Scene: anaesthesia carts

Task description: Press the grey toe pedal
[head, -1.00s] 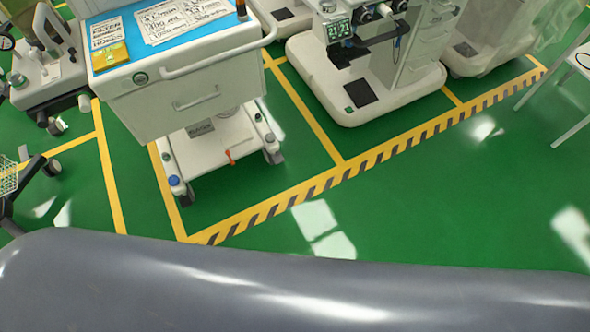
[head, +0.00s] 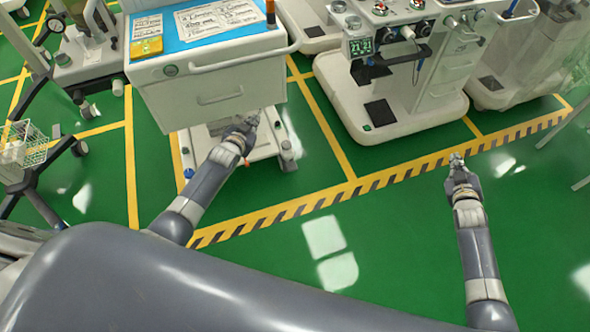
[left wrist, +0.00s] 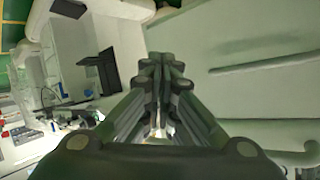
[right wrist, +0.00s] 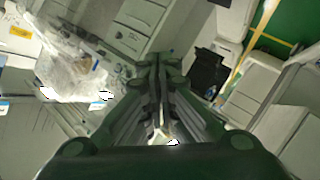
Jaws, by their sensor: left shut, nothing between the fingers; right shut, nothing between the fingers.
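The white cart (head: 215,98) with a blue top stands at the upper left, on a low white base (head: 262,152). I cannot single out the grey toe pedal with certainty; a small grey part (head: 286,145) shows at the base's right edge. A small red lever (head: 247,163) is mostly hidden behind my left arm. My left gripper (head: 252,119) is shut and empty, in front of the cart's lower right, over the base; its closed fingers show in the left wrist view (left wrist: 160,62). My right gripper (head: 457,159) is shut and empty over the striped floor line, away from the cart.
An anaesthesia machine (head: 400,100) with a black pad (head: 380,113) on its base stands right of the cart. A wheeled stand with a wire basket (head: 22,150) is at the left. Green floor (head: 380,225) is clear between my arms.

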